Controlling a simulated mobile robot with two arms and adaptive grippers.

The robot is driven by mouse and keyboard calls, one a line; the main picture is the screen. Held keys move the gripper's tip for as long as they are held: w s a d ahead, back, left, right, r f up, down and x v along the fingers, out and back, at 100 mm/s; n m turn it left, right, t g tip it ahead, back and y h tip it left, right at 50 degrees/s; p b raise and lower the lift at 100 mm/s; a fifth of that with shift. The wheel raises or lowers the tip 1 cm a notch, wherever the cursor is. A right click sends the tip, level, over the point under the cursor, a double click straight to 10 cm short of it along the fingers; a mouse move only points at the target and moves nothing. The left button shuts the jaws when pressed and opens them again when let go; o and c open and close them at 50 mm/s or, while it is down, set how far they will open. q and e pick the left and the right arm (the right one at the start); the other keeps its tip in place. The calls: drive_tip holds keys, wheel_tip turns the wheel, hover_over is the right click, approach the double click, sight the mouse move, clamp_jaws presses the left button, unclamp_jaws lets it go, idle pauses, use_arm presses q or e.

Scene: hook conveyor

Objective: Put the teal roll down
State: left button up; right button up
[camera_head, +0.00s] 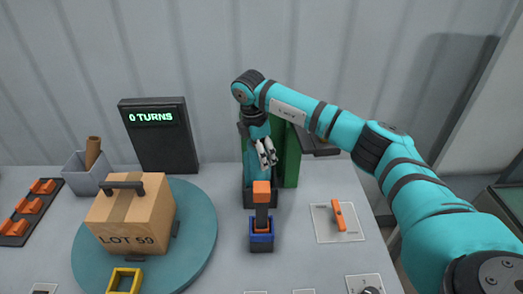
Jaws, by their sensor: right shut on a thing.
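A teal upright piece (251,170), which looks like the teal roll, shows behind and below my right gripper (267,158). Its lower end is at a dark holder (248,197) at the back of the table, and I cannot tell whether it rests there. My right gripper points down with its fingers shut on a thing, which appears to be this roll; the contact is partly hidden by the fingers. My left gripper is not in view.
A green panel (292,160) stands just right of the roll. In front is an orange-topped post in a blue block (262,236). Left are a turntable (199,240) with a carton (136,215), a "0 TURNS" display (155,135) and a grey bin (84,178). An orange lever (339,215) is right.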

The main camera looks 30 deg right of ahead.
drive_tip(key=shift+r, duration=0.1)
drive_tip(key=o, duration=1.2)
drive_tip(key=shift+f, duration=0.2)
drive_tip(key=o, duration=0.6)
drive_tip(key=shift+r, duration=0.15)
drive_tip(key=r+b, duration=0.1)
drive_tip(key=r, duration=0.2)
drive_tip(key=a+r+b, duration=0.1)
drive_tip(key=r, duration=0.3)
drive_tip(key=r+b, duration=0.1)
drive_tip(key=r, duration=0.3)
drive_tip(key=shift+a, duration=0.4)
drive_tip(key=shift+r, duration=0.5)
drive_tip(key=shift+f, duration=0.1)
